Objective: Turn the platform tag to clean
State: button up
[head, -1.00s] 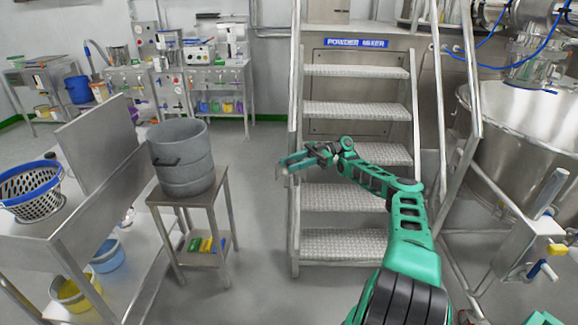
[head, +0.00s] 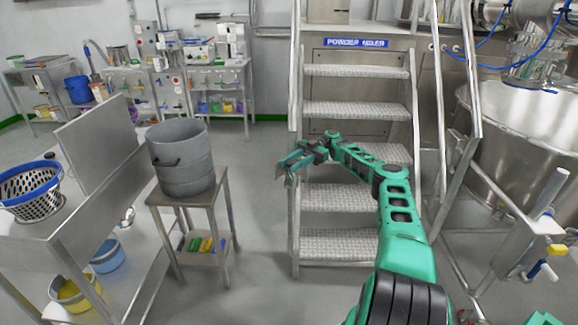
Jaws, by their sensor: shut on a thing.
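My gripper (head: 284,169) is at the left handrail post of the platform stairs (head: 355,109), about level with the middle steps. Its green fingers point left and down. It is shut on a small pale piece at the post, which I take to be the platform tag (head: 290,180). The fingers cover much of the tag, and it is too small to read which face shows. A blue "POWDER MIXER" sign (head: 356,43) is above the steps.
A grey drum (head: 181,160) stands on a small steel stand (head: 189,200) left of the stairs. A steel bench (head: 97,208) with a blue-rimmed basket (head: 30,188) is at far left. A large steel vessel (head: 520,125) is at right. Floor between stand and stairs is clear.

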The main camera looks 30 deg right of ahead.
jog(key=shift+w+a, duration=0.2)
jog(key=o, duration=1)
jog(key=shift+o, duration=0.2)
jog(key=shift+s+r, duration=0.55)
jog(key=shift+r, duration=0.1)
jog(key=shift+f, duration=0.1)
